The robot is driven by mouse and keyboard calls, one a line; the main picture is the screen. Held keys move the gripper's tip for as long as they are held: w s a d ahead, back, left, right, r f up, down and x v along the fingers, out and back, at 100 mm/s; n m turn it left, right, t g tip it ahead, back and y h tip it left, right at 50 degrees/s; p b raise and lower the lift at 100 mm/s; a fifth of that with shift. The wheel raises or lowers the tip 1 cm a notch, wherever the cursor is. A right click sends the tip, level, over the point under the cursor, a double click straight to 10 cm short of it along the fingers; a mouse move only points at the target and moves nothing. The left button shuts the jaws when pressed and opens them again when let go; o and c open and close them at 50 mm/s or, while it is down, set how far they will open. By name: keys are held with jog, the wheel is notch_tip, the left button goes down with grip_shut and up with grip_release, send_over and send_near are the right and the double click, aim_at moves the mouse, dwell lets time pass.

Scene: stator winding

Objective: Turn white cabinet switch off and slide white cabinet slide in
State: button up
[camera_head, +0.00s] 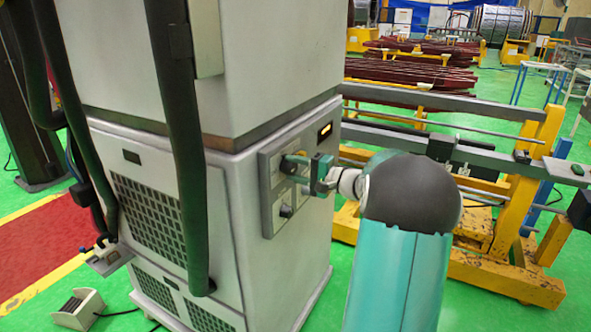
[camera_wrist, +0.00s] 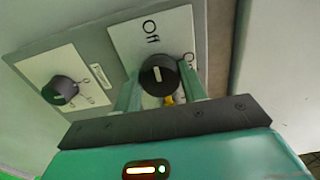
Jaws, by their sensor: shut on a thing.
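The white cabinet (camera_head: 235,200) stands in the middle of the head view, with a grey control panel (camera_head: 267,221) on its right face. In the wrist view the black switch knob (camera_wrist: 158,72) sits on a white plate marked "Off" and "On". Its white mark points up, roughly towards "Off". My gripper (camera_wrist: 161,88) has a green finger on each side of this knob and is shut on it. In the head view my gripper (camera_head: 312,174) is at the upper part of the panel and hides part of it. I cannot make out the cabinet's slide.
A second black knob (camera_wrist: 60,90) on its own plate is left of the gripped one in the wrist view. Thick dark hoses (camera_head: 180,150) hang in front of the cabinet. A yellow frame (camera_head: 520,215) with rails stands at the right. A small box (camera_head: 77,308) lies on the floor.

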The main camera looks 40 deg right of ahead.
dwell(0.5)
jog(key=o, duration=1)
jog(key=shift+d, duration=0.1)
jog(key=shift+c, duration=0.2)
jog(key=v, duration=1.3)
jog(key=shift+s, duration=0.45)
